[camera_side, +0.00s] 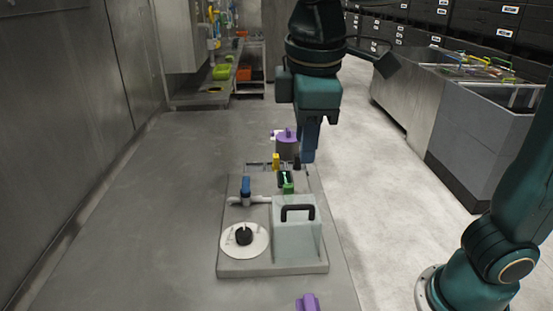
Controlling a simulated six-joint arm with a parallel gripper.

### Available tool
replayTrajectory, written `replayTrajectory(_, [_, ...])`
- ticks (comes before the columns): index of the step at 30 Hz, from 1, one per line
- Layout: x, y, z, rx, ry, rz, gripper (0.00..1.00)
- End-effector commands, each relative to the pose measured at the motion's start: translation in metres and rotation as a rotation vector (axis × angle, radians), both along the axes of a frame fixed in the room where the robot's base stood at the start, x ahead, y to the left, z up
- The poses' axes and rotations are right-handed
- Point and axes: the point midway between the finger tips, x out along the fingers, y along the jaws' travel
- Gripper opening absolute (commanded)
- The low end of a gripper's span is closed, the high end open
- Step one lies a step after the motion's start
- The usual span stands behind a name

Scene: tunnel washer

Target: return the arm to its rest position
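My gripper (308,150) hangs down from the upper middle of the picture, its dark blue fingers pointing down. They appear above the back right part of a grey board (265,268). The fingers overlap in this view, so I cannot tell whether they are open or shut. No object shows clearly between them. A dark piece shows just below and left of the fingertips; contact cannot be judged.
The board carries a pale box (297,245) with a black handle, a white disc (258,246) with a black knob, a blue-handled valve (246,187) and small yellow and green parts. A purple-topped canister (287,146) stands behind. Another purple piece (307,303) is in front. The table's left is clear.

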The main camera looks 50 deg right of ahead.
Motion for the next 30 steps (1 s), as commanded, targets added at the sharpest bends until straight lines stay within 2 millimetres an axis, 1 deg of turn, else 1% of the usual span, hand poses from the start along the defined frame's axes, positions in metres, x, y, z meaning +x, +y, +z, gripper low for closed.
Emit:
replayTrajectory(5, [-0.001,-0.024,0.0,0.015,-0.034,-0.06,0.32])
replayTrajectory(10, [-0.009,-0.063,-0.003,0.048,-0.094,-0.165,0.32])
replayTrajectory(15, [-0.026,-0.101,-0.012,0.102,-0.169,-0.297,0.32])
replayTrajectory(18, [-0.039,-0.118,-0.019,0.141,-0.213,-0.377,0.32])
replayTrajectory(21, [-0.053,-0.131,-0.029,0.185,-0.255,-0.454,0.32])
replayTrajectory(24, [-0.069,-0.139,-0.039,0.233,-0.295,-0.533,0.32])
replayTrajectory(30, [-0.093,-0.144,-0.059,0.322,-0.357,-0.659,0.32])
